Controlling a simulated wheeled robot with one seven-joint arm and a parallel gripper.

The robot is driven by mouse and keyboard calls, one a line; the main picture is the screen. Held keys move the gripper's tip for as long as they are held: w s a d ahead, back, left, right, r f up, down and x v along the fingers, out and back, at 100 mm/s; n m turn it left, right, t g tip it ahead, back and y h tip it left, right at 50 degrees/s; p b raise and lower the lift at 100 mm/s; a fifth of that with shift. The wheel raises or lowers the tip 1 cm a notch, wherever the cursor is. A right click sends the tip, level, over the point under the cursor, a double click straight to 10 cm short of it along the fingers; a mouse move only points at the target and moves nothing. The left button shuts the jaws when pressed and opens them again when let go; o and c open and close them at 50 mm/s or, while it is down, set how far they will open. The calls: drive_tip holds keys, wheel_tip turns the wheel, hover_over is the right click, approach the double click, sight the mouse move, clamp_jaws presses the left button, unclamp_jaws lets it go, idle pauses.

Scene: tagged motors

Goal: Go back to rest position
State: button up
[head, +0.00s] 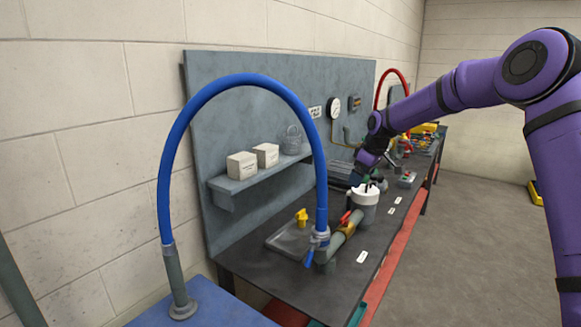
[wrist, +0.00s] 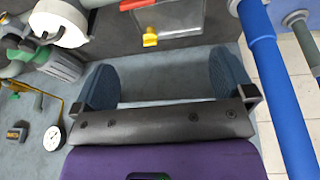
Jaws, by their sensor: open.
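My gripper (wrist: 166,82) shows in the wrist view with its two dark blue finger pads wide apart. Nothing is held between them; a grey surface shows in the gap. In the head view my purple arm reaches in from the right, with its wrist low over the workbench (head: 265,268). My fingers cannot be made out clearly there.
A blue hose (head: 235,82) arches in front of the bench; it also shows at right in the wrist view (wrist: 275,90). A shelf (head: 255,176) holds two white boxes. A yellow valve (head: 301,217) sits on a plate.

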drive_tip(key=s+d+r+m+t+h, duration=0.1)
drive_tip(key=s+r+m, duration=0.1)
drive_tip(key=s+r, duration=0.9)
drive_tip(key=s+r+m+h, duration=0.2)
drive_tip(key=s+r, duration=0.4)
drive_tip(key=s, duration=0.9)
drive_tip(key=s+d+f+m, duration=0.1)
drive_tip(key=s+d+m, duration=0.1)
drive_tip(key=s, duration=1.1)
drive_tip(key=s+d+f+m+t, duration=0.1)
drive_tip(key=s+m, duration=0.3)
drive_tip(key=s, duration=1)
drive_tip(key=shift+d+t+y, duration=0.3)
drive_tip(key=shift+d+y, duration=0.1)
drive_tip(key=shift+d, duration=0.3)
